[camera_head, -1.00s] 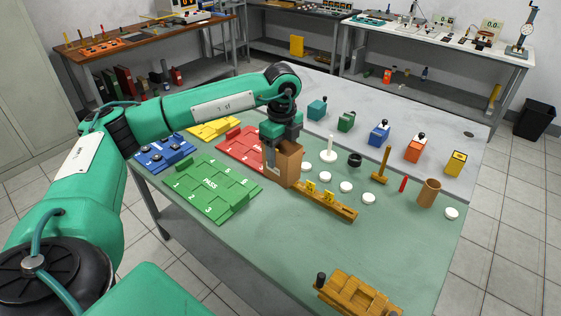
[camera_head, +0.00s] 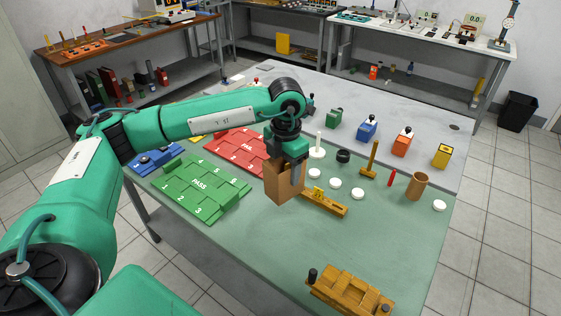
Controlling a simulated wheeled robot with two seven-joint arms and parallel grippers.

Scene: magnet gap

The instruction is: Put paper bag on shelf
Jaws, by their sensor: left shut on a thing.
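A brown paper bag (camera_head: 281,187) hangs in my left gripper (camera_head: 294,170), whose fingers are shut on its upper part. The bag looks upright and appears raised over the green table mat, in front of the red FAIL tray and beside the wooden gauge block. I cannot tell its exact height. My right gripper is out of view. A lower shelf (camera_head: 195,75) runs under the wooden bench at the back left, and another shelf (camera_head: 425,87) is under the white bench at the back right. I cannot tell which shelf the task means.
The table (camera_head: 300,262) holds a green PASS tray (camera_head: 202,187), a red FAIL tray (camera_head: 235,150), a wooden gauge (camera_head: 325,203), white discs, a brown cup (camera_head: 416,186), a wooden fixture (camera_head: 348,291) and several coloured blocks at the back. The mat's front middle is clear.

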